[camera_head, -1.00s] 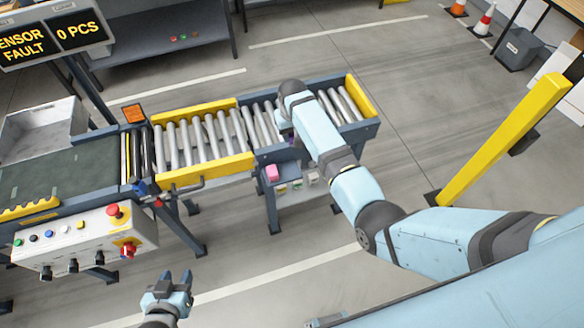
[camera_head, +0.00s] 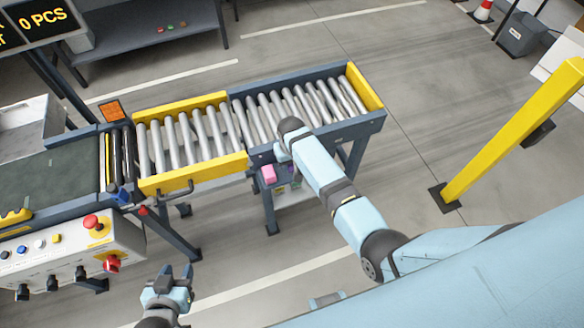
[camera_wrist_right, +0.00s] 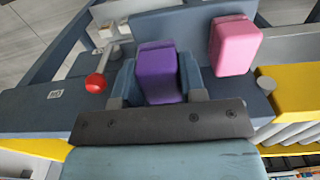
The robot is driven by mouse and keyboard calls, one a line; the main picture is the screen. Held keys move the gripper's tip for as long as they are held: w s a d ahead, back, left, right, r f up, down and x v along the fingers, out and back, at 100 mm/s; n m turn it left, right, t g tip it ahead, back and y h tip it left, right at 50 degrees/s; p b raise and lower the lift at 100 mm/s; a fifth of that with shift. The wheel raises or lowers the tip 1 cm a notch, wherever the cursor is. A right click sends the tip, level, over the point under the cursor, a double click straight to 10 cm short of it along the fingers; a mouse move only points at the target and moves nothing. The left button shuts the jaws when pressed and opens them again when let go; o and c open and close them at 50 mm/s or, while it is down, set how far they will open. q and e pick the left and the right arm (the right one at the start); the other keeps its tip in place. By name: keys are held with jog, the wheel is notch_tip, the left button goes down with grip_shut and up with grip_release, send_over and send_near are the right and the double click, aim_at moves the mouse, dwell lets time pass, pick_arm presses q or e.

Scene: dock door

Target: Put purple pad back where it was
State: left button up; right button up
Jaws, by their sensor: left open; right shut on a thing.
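The purple pad (camera_wrist_right: 159,74) is between the fingers of my right gripper (camera_wrist_right: 158,80) in the right wrist view, and the gripper is shut on it. In the head view my right gripper is mostly hidden behind its own arm, by the front side of the roller conveyor; a bit of purple (camera_head: 291,170) shows there. A pink pad (camera_wrist_right: 234,45) stands just right of the purple pad in the wrist view; it also shows in the head view (camera_head: 268,174). My left gripper (camera_head: 178,272) is open and empty, low over the floor.
The roller conveyor (camera_head: 250,150) runs beside my right arm, with a yellow guard (camera_head: 195,174). A red ball knob (camera_wrist_right: 96,83) stands left of the gripper. A control box (camera_head: 70,250) is at left, a yellow post (camera_head: 510,135) at right.

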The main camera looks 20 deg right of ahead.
notch_tip(320, 180, down, 2)
jog(key=shift+s+f+b, duration=0.1)
jog(key=shift+f+b, duration=0.05)
jog(key=shift+b, duration=0.45)
jog(key=shift+f+b, duration=0.3)
jog(key=shift+r, duration=0.1)
pick_arm(q)
jog(key=shift+w+d+f, duration=0.2)
jog(key=shift+w+f, duration=0.1)
jog(key=shift+f, duration=0.25)
jog(key=shift+w+d+f, duration=0.2)
jog(key=shift+w+f, duration=0.1)
jog(key=shift+f, duration=0.25)
jog(key=shift+a, duration=0.1)
jog(key=shift+s, duration=0.1)
pick_arm(e)
jog(key=o, duration=0.8)
